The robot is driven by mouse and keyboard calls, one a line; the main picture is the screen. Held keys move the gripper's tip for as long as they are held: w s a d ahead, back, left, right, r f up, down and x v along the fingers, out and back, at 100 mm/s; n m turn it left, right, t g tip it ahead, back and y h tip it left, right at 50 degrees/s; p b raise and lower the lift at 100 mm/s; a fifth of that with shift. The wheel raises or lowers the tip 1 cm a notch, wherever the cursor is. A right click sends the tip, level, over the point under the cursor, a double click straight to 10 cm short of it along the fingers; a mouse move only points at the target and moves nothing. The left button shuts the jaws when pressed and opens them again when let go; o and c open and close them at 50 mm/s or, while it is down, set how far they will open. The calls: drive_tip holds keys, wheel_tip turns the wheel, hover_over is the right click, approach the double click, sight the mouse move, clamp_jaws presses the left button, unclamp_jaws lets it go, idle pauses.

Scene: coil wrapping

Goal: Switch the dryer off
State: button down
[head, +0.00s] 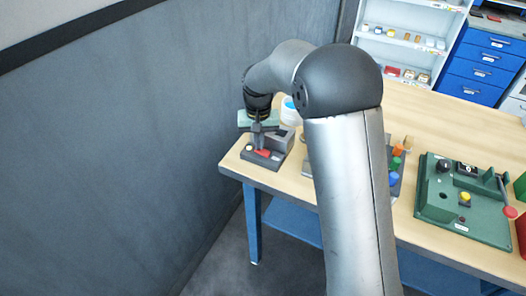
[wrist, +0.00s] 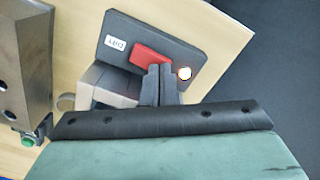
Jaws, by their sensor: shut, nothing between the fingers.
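The dryer (head: 275,160) is a dark grey unit at the table's left corner, with a flat base. In the wrist view its dark panel (wrist: 178,42) carries a small white label (wrist: 115,44), a red switch (wrist: 148,54) and a round lamp (wrist: 184,73) that glows white with an orange edge. The red switch also shows in the head view (head: 263,153). My gripper (head: 261,147) is shut and empty, pointing down over the panel. In the wrist view its fingertips (wrist: 160,68) overlap the edge of the red switch; I cannot tell whether they touch it.
The wooden table (head: 445,110) extends right. A green board (head: 435,208) with a yellow button stands there. Orange, green and blue pegs (head: 396,164) are partly behind my arm. A grey wall (head: 130,130) is close on the left. Shelves (head: 405,45) and blue drawers (head: 480,70) stand behind.

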drive_tip(key=shift+f, duration=0.35)
drive_tip(key=shift+r+p, duration=2.15)
drive_tip(key=shift+r, duration=1.35)
drive_tip(key=s+d+r, duration=0.3)
drive_tip(key=s+d, duration=0.2)
drive_tip(key=s, duration=0.1)
drive_tip(key=s+d+r, duration=0.4)
drive_tip(key=s+d, duration=0.1)
drive_tip(key=s, duration=0.2)
drive_tip(key=s+d+f, duration=0.1)
drive_tip(key=s+d, duration=0.2)
drive_tip(key=s, duration=0.6)
drive_tip(key=s+d+f, duration=0.1)
drive_tip(key=s+d, duration=0.2)
drive_tip(key=s, duration=0.5)
drive_tip(key=shift+s+f+m+t, duration=0.2)
drive_tip(key=shift+s+m+t, duration=0.1)
drive_tip(key=shift+s+t, duration=0.1)
